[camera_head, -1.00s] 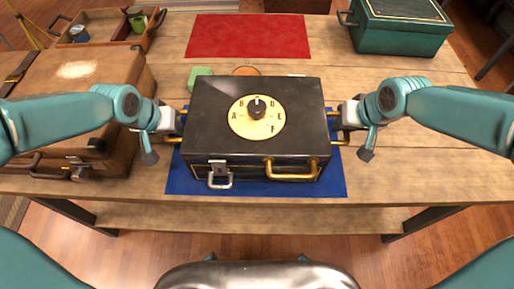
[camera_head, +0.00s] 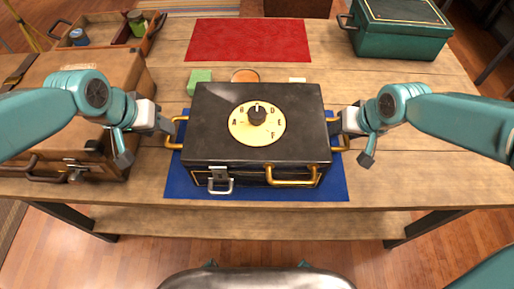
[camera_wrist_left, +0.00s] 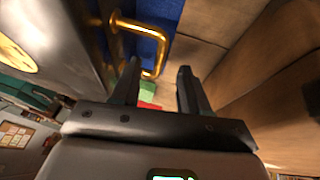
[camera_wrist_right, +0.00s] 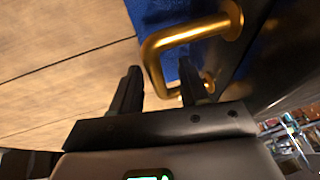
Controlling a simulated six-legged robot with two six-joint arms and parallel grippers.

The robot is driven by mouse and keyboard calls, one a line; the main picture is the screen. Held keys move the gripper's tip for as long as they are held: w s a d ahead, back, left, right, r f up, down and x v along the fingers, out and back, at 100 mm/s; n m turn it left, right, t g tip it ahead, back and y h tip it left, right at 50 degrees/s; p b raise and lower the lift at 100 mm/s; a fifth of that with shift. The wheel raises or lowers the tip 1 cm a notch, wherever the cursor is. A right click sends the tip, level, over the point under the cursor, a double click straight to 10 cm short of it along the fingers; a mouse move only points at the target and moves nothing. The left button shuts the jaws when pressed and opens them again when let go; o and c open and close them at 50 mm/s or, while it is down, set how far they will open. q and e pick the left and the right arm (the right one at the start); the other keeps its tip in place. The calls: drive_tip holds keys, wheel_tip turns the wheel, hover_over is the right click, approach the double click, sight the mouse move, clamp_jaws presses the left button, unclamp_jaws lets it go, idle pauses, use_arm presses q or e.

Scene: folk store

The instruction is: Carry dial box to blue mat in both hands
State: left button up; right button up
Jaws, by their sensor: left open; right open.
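The black dial box (camera_head: 215,112), with a cream lettered dial on its lid, sits level on the blue mat (camera_head: 338,187) on the wooden table. The mat shows in front and at both sides of it. Brass handles stick out at both sides. My left gripper (camera_head: 169,128) is open just left of the left handle (camera_head: 177,133); in the left wrist view that handle (camera_wrist_left: 158,60) lies just beyond the open fingers. My right gripper (camera_head: 337,126) is open at the right handle, which shows between and beyond its fingers in the right wrist view (camera_wrist_right: 158,75).
A brown case (camera_head: 75,90) stands close on the left, under my left arm. A red mat (camera_head: 248,38) lies behind, with a green block (camera_head: 199,80) and an orange-brown disc (camera_head: 245,75) nearer. A teal box (camera_head: 400,35) stands at back right.

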drive_tip(key=shift+r, duration=0.15)
use_arm(q)
drive_tip(key=v, duration=0.4)
use_arm(e)
drive_tip(key=v, duration=1.1)
drive_tip(key=shift+s+r, duration=0.15)
drive_tip(key=shift+r, duration=0.15)
use_arm(q)
drive_tip(key=shift+w, duration=0.1)
drive_tip(key=shift+r, duration=0.1)
